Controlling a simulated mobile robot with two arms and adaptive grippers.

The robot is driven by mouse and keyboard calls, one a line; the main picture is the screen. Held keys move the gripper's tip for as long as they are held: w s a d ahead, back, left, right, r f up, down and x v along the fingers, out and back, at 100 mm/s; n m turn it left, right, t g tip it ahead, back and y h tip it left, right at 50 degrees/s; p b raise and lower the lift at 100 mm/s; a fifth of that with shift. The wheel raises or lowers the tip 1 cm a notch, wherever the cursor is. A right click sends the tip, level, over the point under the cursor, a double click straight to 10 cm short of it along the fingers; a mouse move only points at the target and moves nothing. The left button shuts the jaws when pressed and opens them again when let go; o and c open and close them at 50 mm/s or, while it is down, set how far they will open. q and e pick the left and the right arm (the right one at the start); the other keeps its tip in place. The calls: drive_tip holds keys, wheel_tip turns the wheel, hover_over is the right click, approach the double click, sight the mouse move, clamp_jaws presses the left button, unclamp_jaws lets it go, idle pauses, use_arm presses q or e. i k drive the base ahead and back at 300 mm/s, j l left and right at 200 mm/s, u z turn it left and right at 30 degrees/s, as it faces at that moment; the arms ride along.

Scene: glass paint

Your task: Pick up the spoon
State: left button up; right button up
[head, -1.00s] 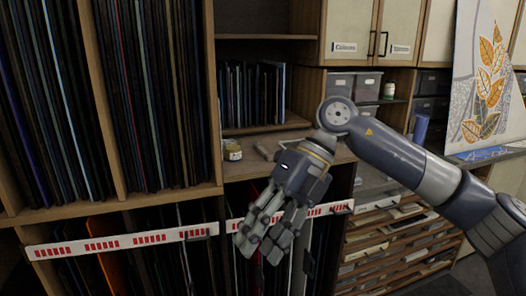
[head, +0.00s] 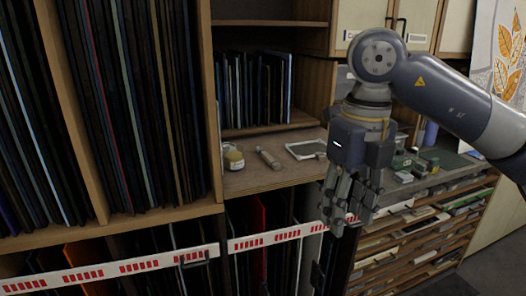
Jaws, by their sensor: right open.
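I cannot make out a spoon for certain. A small wooden-toned, rod-shaped item (head: 268,158) lies on the wooden counter (head: 262,181), and I cannot tell what it is. My right gripper (head: 347,216) hangs in front of the counter's edge, to the right of that item and apart from it. Its fingers point down, open and empty. It hides part of the counter behind it. My left gripper is not in view.
A small jar (head: 233,159) stands left of the rod-shaped item. A pale-rimmed flat tray or frame (head: 307,150) lies right of it. Small green containers (head: 428,160) stand farther right. Racks of glass sheets (head: 120,110) fill the left. A red-and-white strip (head: 270,238) crosses below the counter.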

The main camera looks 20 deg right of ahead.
sight(268, 159)
drive_tip(key=i, duration=1.5)
